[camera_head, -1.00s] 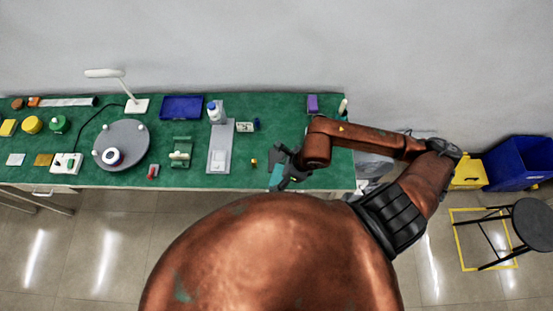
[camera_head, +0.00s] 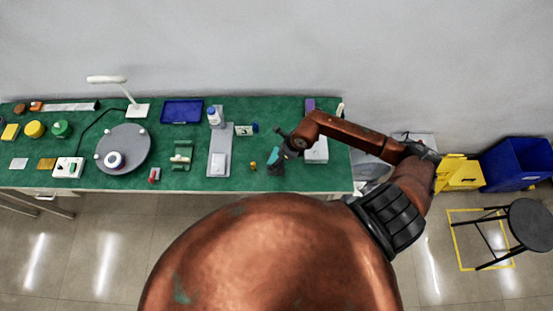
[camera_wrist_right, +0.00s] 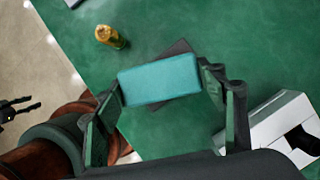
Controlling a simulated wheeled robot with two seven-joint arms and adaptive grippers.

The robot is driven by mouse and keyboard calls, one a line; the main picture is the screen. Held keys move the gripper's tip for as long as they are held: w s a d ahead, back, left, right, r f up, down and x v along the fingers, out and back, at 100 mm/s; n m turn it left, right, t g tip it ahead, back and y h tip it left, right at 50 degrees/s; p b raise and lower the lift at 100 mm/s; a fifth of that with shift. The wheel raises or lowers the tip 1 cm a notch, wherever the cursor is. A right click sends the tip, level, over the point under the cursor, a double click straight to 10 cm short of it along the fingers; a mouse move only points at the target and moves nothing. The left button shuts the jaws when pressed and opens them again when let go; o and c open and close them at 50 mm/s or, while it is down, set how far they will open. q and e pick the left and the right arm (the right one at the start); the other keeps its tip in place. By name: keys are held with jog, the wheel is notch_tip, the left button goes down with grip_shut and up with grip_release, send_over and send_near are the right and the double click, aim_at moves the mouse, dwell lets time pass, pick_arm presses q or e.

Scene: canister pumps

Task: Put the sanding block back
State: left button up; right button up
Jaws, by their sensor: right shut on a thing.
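The sanding block appears to be the teal block (camera_wrist_right: 158,78) between the fingers of my right gripper (camera_wrist_right: 168,92) in the wrist view. The gripper is shut on it, with one finger at each end. A dark grey flat piece (camera_wrist_right: 181,47) shows behind the block, mostly hidden by it; I cannot tell whether they touch. Dark prongs (camera_wrist_right: 20,105) at the left edge of the wrist view may be my left gripper.
A small brass-coloured piece (camera_head: 253,165) stands left of the block. A white device (camera_head: 317,150) is just right of the gripper, partly under my arm. A grey stand (camera_head: 219,160) is farther left. Bare green bench lies around the block.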

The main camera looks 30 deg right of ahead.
jog(key=shift+w+d+f, duration=0.15)
jog(key=shift+f, duration=0.15)
jog(key=shift+w+f+p, duration=0.1)
jog(key=shift+f+p, duration=0.35)
jog(key=shift+f, duration=1.15)
jog(key=o, duration=1.1)
jog(key=b+v, duration=0.1)
jog(key=v, duration=1.1)
